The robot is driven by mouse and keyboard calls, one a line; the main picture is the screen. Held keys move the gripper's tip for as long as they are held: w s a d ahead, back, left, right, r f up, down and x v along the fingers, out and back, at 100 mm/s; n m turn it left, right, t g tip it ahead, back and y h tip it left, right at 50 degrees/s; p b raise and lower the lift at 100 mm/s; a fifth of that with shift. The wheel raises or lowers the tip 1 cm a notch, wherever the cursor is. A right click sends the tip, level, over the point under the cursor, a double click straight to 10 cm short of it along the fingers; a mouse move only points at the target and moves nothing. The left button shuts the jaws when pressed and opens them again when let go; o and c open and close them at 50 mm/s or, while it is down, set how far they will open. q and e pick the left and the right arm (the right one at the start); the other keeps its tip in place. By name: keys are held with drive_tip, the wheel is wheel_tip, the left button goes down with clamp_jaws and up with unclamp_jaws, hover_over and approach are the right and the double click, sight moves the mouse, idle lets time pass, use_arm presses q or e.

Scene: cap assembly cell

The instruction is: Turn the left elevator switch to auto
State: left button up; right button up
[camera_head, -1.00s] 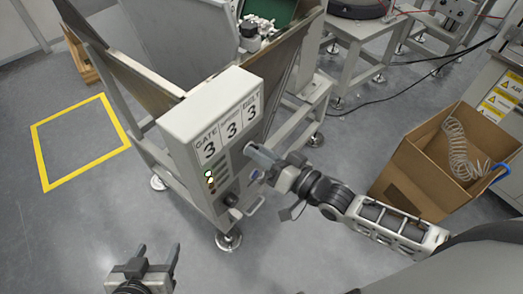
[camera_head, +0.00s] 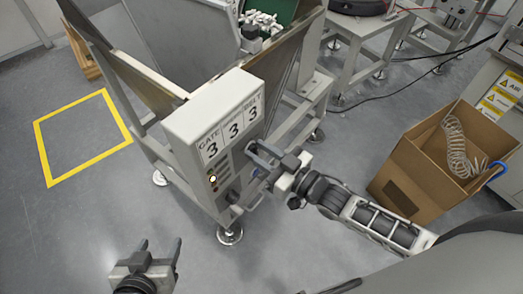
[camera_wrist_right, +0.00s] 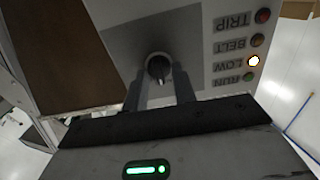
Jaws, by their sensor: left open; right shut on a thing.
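A white control box (camera_head: 215,115) labelled GATE and BELT, with a middle label I cannot read, stands on the machine's front. In the right wrist view, a round black switch knob (camera_wrist_right: 158,68) sits on the grey panel between the fingers of my right gripper (camera_wrist_right: 159,86), which is shut on it. In the head view this gripper (camera_head: 258,153) is against the panel and hides the knob. The knob's setting is not readable. My left gripper (camera_head: 160,252) is open and empty above the floor, lower left.
Beside the knob, the lamp marked LOW (camera_wrist_right: 253,61) is lit; RUN (camera_wrist_right: 248,77), BELT and TRIP look dim. Another black knob (camera_head: 232,196) is lower on the panel, near a metal handle. A cardboard box (camera_head: 425,185) stands right. Floor at the left is free.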

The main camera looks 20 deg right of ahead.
idle(0.4)
drive_tip(key=o, duration=1)
drive_tip(key=b+v, duration=0.1)
drive_tip(key=v, duration=1.5)
